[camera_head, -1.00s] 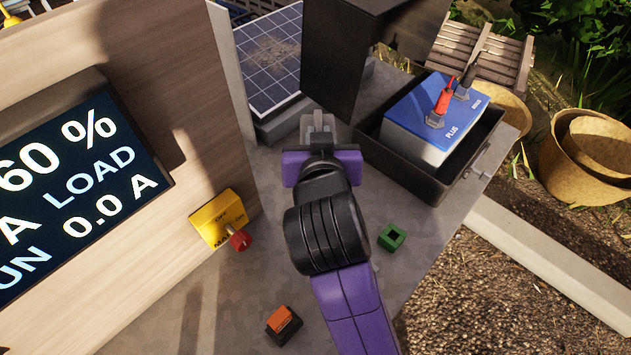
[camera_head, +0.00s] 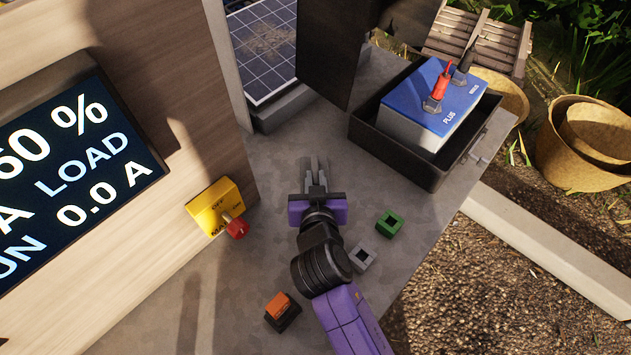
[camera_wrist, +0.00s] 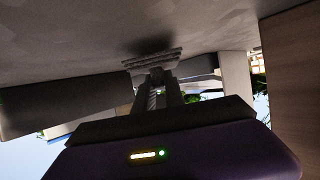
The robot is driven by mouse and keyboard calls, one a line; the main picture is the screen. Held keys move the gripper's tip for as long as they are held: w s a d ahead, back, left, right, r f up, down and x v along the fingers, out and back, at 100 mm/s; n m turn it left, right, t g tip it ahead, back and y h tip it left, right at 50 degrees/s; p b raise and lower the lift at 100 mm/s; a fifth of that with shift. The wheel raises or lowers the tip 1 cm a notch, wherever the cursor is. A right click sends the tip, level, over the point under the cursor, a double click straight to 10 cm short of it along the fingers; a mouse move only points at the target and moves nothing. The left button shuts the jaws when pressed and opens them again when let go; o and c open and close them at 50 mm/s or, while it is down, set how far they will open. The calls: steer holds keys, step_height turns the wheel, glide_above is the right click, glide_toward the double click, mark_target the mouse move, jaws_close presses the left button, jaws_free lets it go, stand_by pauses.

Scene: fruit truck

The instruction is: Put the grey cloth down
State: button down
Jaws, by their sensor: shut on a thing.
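My gripper (camera_head: 315,163) is over the grey table (camera_head: 255,265), left of the black battery box. In the wrist view my gripper (camera_wrist: 158,75) is shut on the grey cloth (camera_wrist: 152,60), which shows as a folded, layered strip across the fingertips. The cloth is very close to the table surface, which fills the top of that view, with a dark shadow beside it. I cannot tell whether it touches the table. In the head view the cloth is not clearly distinguishable from the grey fingers.
A solar panel (camera_head: 262,52) lies at the back. A black box (camera_head: 405,163) holds a blue-topped battery (camera_head: 437,95) at right. A yellow switch box (camera_head: 214,205) is on the left panel. Green (camera_head: 389,223), grey (camera_head: 363,257) and orange (camera_head: 281,309) small blocks sit nearer.

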steer(key=shift+f, duration=0.6)
steer(key=shift+f, duration=0.2)
steer(key=c, duration=1.4)
jaws_free()
steer(key=shift+r, duration=0.1)
steer(key=shift+r, duration=0.1)
steer(key=shift+s+r, duration=0.1)
steer(key=shift+s, duration=0.05)
steer(key=b+v, duration=0.1)
steer(key=v, duration=1)
steer(key=shift+s+d+r, duration=0.1)
steer(key=shift+s, duration=0.2)
